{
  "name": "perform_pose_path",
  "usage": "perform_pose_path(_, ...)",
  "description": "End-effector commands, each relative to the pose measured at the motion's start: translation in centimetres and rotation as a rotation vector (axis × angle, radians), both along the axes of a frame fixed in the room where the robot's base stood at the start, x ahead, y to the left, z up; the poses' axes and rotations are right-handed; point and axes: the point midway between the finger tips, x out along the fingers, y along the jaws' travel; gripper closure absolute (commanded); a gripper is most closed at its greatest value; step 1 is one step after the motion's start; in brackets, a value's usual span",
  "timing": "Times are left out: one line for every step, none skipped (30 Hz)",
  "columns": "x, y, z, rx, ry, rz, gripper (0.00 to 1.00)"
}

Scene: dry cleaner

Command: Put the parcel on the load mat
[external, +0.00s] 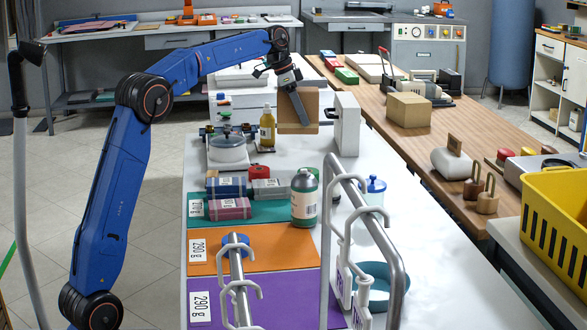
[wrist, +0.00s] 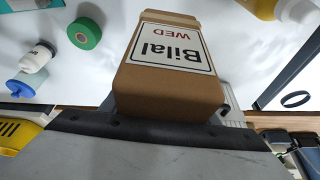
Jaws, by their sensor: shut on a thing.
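The parcel is a brown box (external: 312,103) above the far part of the white counter. In the wrist view the parcel (wrist: 165,88) shows a white label reading "Bilal WED". My gripper (external: 300,112) reaches down from above and is shut on it. I cannot tell whether its underside is clear of the counter. Three coloured mats lie along the counter's left side: teal (external: 262,212), orange (external: 285,258) and purple (external: 285,292). Tags on them read about "290 g". I cannot tell which is the load mat. Wrapped bundles lie on and by the teal mat.
A yellow bottle (external: 267,130) and a white upright block (external: 346,125) stand close to the parcel. A green bottle (external: 304,198), a metal rail with hooks (external: 370,220) and a teal bowl (external: 372,285) crowd the near counter. Another brown box (external: 408,109) sits on the wooden table.

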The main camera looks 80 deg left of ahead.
Motion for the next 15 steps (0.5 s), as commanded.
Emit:
perform_pose_path(0.0, 0.0, 0.5, 0.001, -0.001, -0.001, 0.8)
perform_pose_path(0.0, 0.0, 0.6, 0.002, -0.002, 0.0, 0.8)
perform_pose_path(0.0, 0.0, 0.8, 0.002, -0.001, 0.0, 0.8)
perform_pose_path(0.0, 0.0, 0.9, 0.001, -0.001, -0.001, 0.8)
perform_pose_path(0.0, 0.0, 0.9, 0.001, -0.001, -0.001, 0.8)
perform_pose_path(0.0, 0.0, 1.0, 0.001, -0.001, -0.001, 0.8)
perform_pose_path(0.0, 0.0, 1.0, 0.001, -0.001, -0.001, 0.8)
perform_pose_path(0.0, 0.0, 1.1, 0.001, -0.001, -0.001, 0.8)
perform_pose_path(0.0, 0.0, 1.2, 0.001, -0.001, -0.001, 0.8)
perform_pose_path(0.0, 0.0, 1.4, 0.001, -0.001, -0.001, 0.8)
perform_pose_path(0.0, 0.0, 1.6, 0.001, -0.001, -0.001, 0.8)
perform_pose_path(0.0, 0.0, 2.0, 0.002, -0.002, -0.001, 0.8)
perform_pose_path(0.0, 0.0, 2.3, 0.002, -0.002, -0.001, 0.8)
perform_pose_path(0.1, 0.0, 2.7, 0.002, -0.002, -0.001, 0.8)
perform_pose_path(0.0, 0.0, 3.3, 0.002, -0.002, -0.001, 0.8)
